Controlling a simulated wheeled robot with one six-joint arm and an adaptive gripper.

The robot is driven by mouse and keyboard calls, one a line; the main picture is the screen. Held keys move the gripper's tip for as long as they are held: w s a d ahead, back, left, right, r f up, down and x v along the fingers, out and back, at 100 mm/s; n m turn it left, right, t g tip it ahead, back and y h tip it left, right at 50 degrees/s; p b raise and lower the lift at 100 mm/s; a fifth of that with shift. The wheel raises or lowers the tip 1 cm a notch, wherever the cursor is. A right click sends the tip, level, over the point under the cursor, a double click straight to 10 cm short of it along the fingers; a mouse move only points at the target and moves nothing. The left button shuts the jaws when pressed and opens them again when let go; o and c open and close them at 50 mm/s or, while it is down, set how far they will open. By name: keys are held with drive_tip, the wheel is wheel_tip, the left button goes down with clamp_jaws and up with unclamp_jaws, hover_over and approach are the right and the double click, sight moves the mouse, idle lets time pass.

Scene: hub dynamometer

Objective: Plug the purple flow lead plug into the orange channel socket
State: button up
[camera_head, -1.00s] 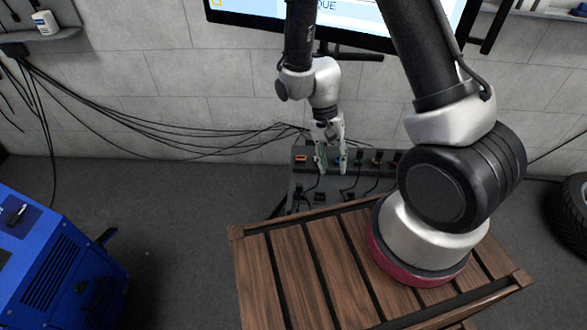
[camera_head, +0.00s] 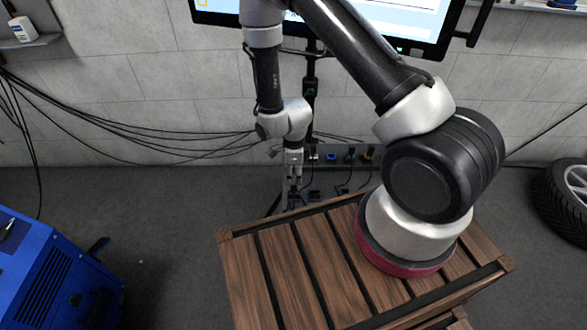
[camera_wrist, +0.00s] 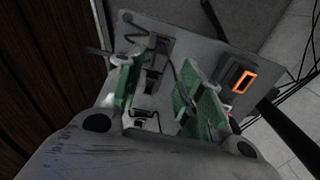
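The orange-framed channel socket (camera_wrist: 243,81) is on the grey panel (camera_wrist: 185,45), right of my gripper in the wrist view. In the head view my arm hides it. My gripper (camera_wrist: 162,66) points at the panel, its two green-padded fingers apart. A dark plug or connector (camera_wrist: 153,72) with a black lead shows in the gap between the fingers; I see no finger closed on it. My gripper (camera_head: 294,190) also shows in the head view, in front of the panel's left part. No purple colour can be made out, so I cannot tell which plug is the flow lead's.
Other sockets with dark leads, one blue (camera_head: 331,157), sit along the panel to the right. A slatted wooden table (camera_head: 290,270) stands in front. A blue machine (camera_head: 50,270) is at left, a tyre (camera_head: 562,195) at right. Black cables (camera_head: 150,145) hang along the wall.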

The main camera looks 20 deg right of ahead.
sight(294, 183)
drive_tip(key=shift+f, duration=3.2)
clamp_jaws()
drive_tip(key=shift+r, duration=3.6)
